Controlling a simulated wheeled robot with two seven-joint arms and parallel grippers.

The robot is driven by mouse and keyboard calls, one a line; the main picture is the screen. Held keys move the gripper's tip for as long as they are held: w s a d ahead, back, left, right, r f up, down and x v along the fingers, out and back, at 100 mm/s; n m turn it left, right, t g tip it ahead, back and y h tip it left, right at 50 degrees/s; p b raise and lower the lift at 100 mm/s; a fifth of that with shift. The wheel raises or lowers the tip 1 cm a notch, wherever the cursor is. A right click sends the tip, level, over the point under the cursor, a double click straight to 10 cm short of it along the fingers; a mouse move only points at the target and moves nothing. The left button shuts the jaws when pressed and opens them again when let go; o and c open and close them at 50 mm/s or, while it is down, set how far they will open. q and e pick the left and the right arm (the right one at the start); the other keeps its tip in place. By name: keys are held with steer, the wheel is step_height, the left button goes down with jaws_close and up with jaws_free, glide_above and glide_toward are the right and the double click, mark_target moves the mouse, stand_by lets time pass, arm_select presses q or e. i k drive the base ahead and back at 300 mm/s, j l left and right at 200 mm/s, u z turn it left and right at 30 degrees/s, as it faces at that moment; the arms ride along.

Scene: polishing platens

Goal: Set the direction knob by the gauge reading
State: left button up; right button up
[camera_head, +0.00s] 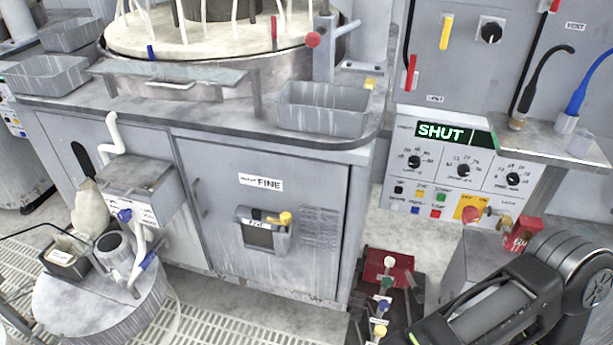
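A black knob on a white square plate (490,32) sits on the grey upright panel at upper right; I cannot read its marks. Below it, a white control panel (455,190) carries a dark display (455,134) with lit green letters "SHUT". Three black dials stand in a row under it: left (414,162), middle (463,170) and right (512,179). Which of these knobs is the direction knob, I cannot tell. No round gauge face is clearly seen. My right arm crosses the lower right corner; its gripper is out of view, and so is my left gripper.
A grey cabinet marked "FINE" (262,183) fills the middle, under a bench with grey trays (322,108) and a round platen (200,40). A metal shelf (535,138) juts out over the control panel's right side. A red can (522,234) and a red-topped valve rack (388,268) stand low.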

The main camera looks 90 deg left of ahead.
mark_target(125, 216)
steer(key=u, duration=4.1)
